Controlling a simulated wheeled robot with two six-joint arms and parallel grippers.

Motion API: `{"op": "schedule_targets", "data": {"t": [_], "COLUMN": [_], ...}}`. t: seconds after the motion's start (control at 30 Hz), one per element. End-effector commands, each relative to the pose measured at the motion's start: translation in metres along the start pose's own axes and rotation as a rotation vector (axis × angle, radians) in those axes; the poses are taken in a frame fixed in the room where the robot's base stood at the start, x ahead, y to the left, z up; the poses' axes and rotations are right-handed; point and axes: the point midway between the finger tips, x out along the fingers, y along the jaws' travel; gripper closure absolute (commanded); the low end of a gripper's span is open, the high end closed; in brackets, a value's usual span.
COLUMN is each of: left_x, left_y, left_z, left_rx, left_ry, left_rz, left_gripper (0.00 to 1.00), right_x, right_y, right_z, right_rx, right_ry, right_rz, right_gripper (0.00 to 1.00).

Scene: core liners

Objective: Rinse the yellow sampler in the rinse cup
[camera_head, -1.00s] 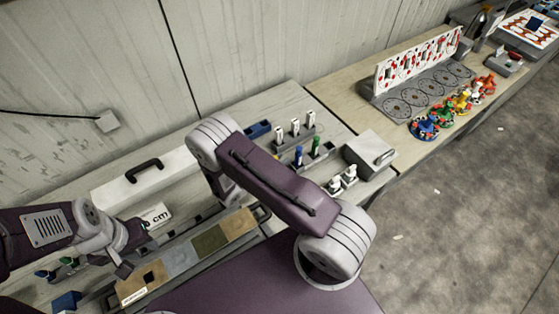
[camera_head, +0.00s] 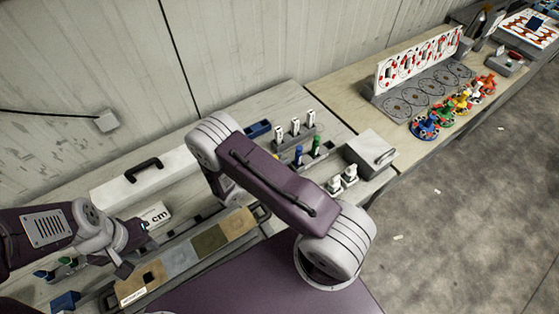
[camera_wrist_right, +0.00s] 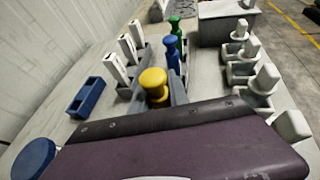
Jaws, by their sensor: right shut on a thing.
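The yellow sampler (camera_wrist_right: 154,84) shows in the right wrist view with its round knob up. My right gripper (camera_wrist_right: 156,98) is shut on it, with grey fingers at its sides. Its lower end is hidden behind my purple wrist housing. In the head view my right arm hides this gripper. A round dark blue vessel (camera_wrist_right: 34,158), possibly the rinse cup, shows at the lower left of the right wrist view. My left gripper (camera_head: 122,268) is at the lower left of the head view, near the tiled strip; its jaws are too small to read.
Blue (camera_wrist_right: 171,52) and green (camera_wrist_right: 175,26) samplers stand just beyond the yellow one. White upright pieces (camera_wrist_right: 117,68) stand to the left, beside a blue tray (camera_wrist_right: 86,98). White-capped holders (camera_wrist_right: 243,72) line the right. A grey box (camera_head: 370,152) sits at the bench's right end.

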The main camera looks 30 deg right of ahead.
Motion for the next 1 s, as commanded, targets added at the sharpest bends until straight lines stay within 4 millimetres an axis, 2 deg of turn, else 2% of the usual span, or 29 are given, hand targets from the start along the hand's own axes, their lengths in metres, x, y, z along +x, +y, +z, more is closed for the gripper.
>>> {"op": "schedule_targets", "data": {"t": [0.27, 0.6, 1.0], "left_x": [-0.001, 0.014, 0.008], "left_y": [0.000, 0.000, 0.000], "left_z": [0.000, 0.001, 0.001], "left_rx": [0.000, 0.000, 0.000], "left_ry": [0.000, 0.000, 0.000], "left_rz": [0.000, 0.000, 0.000], "left_gripper": [0.64, 0.64, 0.64], "right_x": [-0.001, 0.005, 0.003], "right_y": [0.000, 0.000, 0.000], "right_z": [0.002, -0.013, -0.006], "right_rx": [0.000, 0.000, 0.000], "right_ry": [0.000, 0.000, 0.000], "right_rz": [0.000, 0.000, 0.000], "right_gripper": [1.00, 1.00, 1.00]}}
